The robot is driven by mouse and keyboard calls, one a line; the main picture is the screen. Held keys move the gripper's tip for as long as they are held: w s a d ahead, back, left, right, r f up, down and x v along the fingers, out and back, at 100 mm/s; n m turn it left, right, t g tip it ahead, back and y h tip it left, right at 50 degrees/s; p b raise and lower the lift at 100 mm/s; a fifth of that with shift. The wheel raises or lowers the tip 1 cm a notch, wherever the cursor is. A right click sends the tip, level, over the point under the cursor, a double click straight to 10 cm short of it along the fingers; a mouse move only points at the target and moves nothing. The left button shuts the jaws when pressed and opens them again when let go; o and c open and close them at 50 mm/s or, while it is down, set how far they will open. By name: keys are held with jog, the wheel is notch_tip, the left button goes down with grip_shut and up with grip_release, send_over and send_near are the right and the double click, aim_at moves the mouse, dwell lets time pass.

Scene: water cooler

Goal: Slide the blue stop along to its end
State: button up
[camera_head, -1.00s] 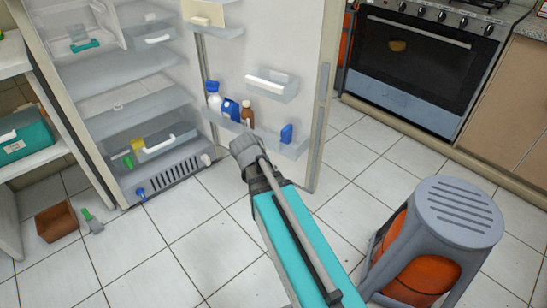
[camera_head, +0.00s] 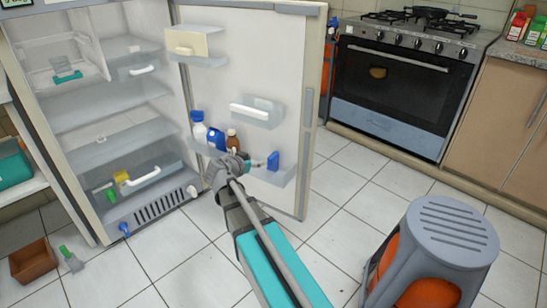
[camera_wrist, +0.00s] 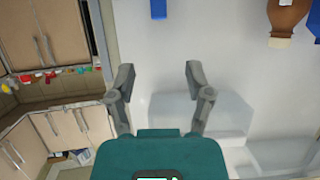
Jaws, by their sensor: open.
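The blue stop (camera_head: 272,161) stands upright at the right part of the low shelf (camera_head: 284,174) on the open fridge door. In the wrist view, the blue stop (camera_wrist: 158,9) shows at the top edge, cut off by the frame and ahead of the fingers. My gripper (camera_head: 254,163) is at the shelf, just left of the stop in the head view. In the wrist view my gripper (camera_wrist: 159,75) is open, with nothing between its fingers. I cannot tell whether it touches the stop.
A brown bottle (camera_head: 233,141), a blue container (camera_head: 215,138) and a white bottle (camera_head: 199,129) stand left of the stop on the same shelf. A door bin (camera_head: 257,112) hangs above. A grey stool (camera_head: 440,235) stands at the right. Tiled floor lies clear between stool and door.

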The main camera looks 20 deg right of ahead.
aim_at(272, 155)
dwell(0.3)
jog(key=b+x, duration=0.4)
jog(key=x, duration=0.8)
jog(key=shift+f+b, duration=0.2)
jog(key=shift+b, duration=0.2)
jog(key=shift+x, duration=0.9)
jog(key=shift+r, duration=0.15)
grip_shut()
